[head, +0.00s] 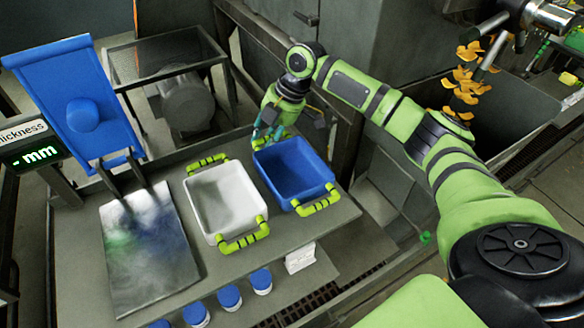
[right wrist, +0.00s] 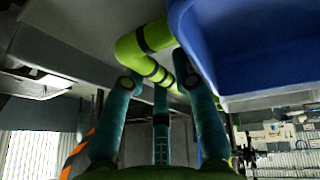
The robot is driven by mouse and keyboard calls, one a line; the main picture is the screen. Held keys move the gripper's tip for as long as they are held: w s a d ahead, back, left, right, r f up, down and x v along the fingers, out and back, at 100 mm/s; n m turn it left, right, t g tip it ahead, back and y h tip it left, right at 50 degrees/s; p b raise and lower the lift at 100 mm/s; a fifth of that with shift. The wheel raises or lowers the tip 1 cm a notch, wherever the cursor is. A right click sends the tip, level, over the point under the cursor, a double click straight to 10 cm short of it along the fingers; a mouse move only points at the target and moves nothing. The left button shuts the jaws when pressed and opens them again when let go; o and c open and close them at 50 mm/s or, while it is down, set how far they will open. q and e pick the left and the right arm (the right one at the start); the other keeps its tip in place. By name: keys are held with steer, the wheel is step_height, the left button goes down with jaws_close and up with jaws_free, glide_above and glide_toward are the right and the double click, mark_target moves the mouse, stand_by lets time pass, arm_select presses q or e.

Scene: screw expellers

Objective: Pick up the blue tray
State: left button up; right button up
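The blue tray (head: 292,172) sits upright on the grey table, with yellow-green handles at its near and far ends. My right gripper (head: 268,131) is at the tray's far-left corner, by the far handle. In the right wrist view, the blue tray (right wrist: 260,50) fills the upper right. Its black-banded handle (right wrist: 150,45) lies just beyond the fingertips of my right gripper (right wrist: 160,85). The teal fingers are spread apart, with no clear grip on the handle. The far handle is partly hidden by the gripper in the head view. My left gripper is not in view.
A white tray (head: 226,200) with similar handles stands close left of the blue tray. A metal plate (head: 150,245) lies farther left beside a thickness display (head: 30,152). Several blue-capped jars (head: 229,297) and a white block (head: 300,258) are at the front.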

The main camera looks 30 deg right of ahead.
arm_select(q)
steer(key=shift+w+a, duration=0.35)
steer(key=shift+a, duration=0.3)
arm_select(e)
jaws_close()
steer(key=shift+r, duration=0.4)
steer(key=r+b, duration=0.1)
steer(key=d+r+b, duration=0.1)
steer(key=r, duration=0.1)
steer(key=shift+w+r, duration=0.2)
steer(key=shift+r, duration=0.1)
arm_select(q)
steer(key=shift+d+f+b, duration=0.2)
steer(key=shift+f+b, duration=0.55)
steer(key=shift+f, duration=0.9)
arm_select(e)
steer(key=w+d+r, duration=0.1)
steer(key=d+r, duration=0.5)
steer(key=d, duration=0.4)
steer(key=shift+w+d+r, duration=0.25)
steer(key=shift+w, duration=0.1)
